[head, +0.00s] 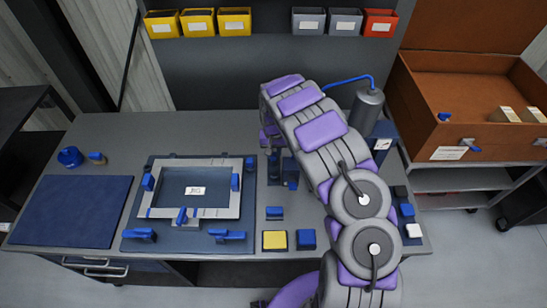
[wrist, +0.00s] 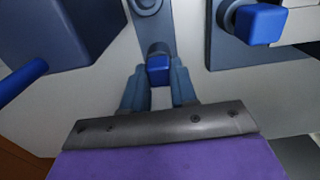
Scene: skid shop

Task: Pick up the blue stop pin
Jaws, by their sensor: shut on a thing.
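The blue stop pin (wrist: 158,68) shows in the wrist view as a small blue square head in front of a grey base plate (wrist: 153,25). My gripper (wrist: 158,80) has a grey-blue finger on each side of this head and is shut on it. Whether the pin still sits in its base, I cannot tell. In the head view my arm hides most of this spot, and the gripper itself is hard to make out there. Blue parts (head: 292,182) show just left of my arm.
A grey frame fixture (head: 190,213) with blue clamps stands on a plate to the left. A blue mat (head: 72,212) lies at far left. Blue and yellow blocks (head: 274,240) lie near the front edge. A brown box (head: 425,105) stands right. Another blue-headed part (wrist: 258,24) is near the gripper.

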